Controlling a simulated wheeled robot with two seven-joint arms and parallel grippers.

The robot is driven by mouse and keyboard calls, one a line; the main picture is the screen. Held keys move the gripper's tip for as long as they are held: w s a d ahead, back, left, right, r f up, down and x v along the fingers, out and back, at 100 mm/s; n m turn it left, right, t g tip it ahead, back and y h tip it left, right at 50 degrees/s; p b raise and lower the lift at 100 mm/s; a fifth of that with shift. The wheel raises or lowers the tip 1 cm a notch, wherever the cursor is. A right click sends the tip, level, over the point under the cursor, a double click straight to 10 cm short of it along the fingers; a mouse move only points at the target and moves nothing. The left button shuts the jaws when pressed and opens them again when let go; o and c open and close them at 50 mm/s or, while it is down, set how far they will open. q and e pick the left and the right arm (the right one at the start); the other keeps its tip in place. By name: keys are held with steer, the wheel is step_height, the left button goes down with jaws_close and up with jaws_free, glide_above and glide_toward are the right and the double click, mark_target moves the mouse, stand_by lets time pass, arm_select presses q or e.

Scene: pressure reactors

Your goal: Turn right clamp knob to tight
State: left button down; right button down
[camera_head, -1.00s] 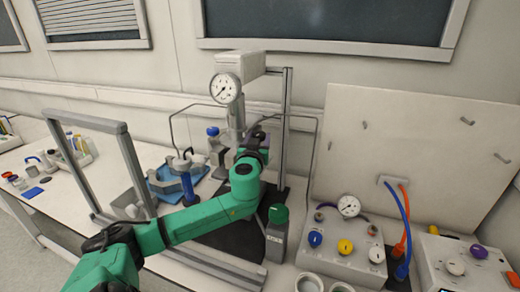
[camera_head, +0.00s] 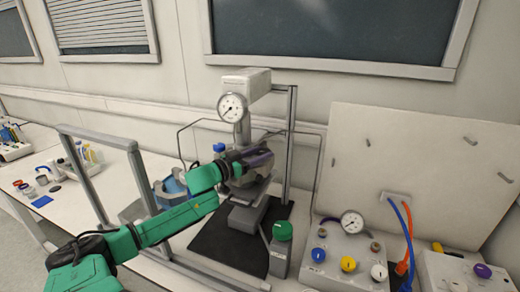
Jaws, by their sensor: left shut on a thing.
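The pressure reactor (camera_head: 243,128), with a round gauge (camera_head: 232,107) on its head, stands on a grey post frame. My left arm reaches in from the left to the reactor's clamp area below the gauge. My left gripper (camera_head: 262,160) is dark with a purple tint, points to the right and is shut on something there. It looks like the right clamp knob, but the gripper and wrist hide it, so its turned position cannot be told. My right gripper is not in view.
A grey box with a green knob (camera_head: 283,230) stands in front of the post. A valve panel (camera_head: 345,258) with coloured knobs, a gauge and hoses is at right. A grey rail frame (camera_head: 98,135) rises at left. A black mat (camera_head: 222,237) lies under the reactor.

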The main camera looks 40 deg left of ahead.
arm_select(q)
steer(key=shift+f, duration=0.1)
stand_by(0.3)
steer(key=shift+c, duration=1.3)
jaws_free()
